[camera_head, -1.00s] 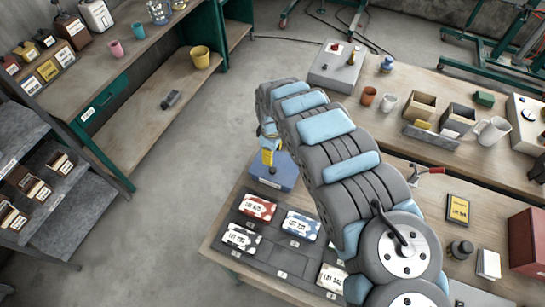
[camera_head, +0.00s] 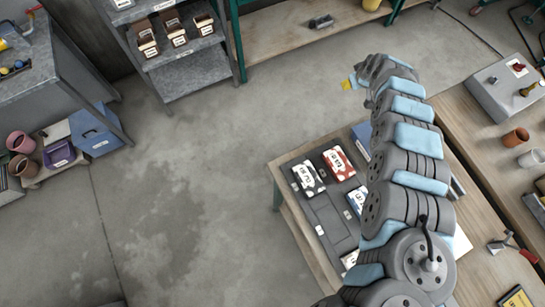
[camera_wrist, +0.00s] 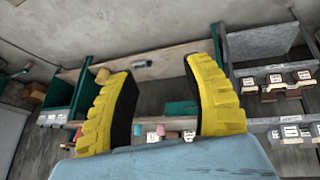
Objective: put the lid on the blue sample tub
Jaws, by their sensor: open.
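My gripper (camera_head: 351,82) is at the far end of my arm, out over the floor beyond the table. In the wrist view its two yellow ridged fingers (camera_wrist: 160,80) stand wide apart with nothing between them. A blue box-shaped container (camera_head: 95,132) stands low at the left, far from my gripper. Another blue object (camera_head: 363,136) sits at the table's far edge, partly hidden behind my arm. I cannot tell which of these is the sample tub. I cannot make out a separate lid.
The table holds a dark tray (camera_head: 328,215) with several labelled packs, partly behind my arm. A grey shelf unit (camera_head: 190,70) with brown boxes stands at the back. A purple container (camera_head: 60,154) sits beside the blue container. The floor (camera_head: 190,200) between is clear.

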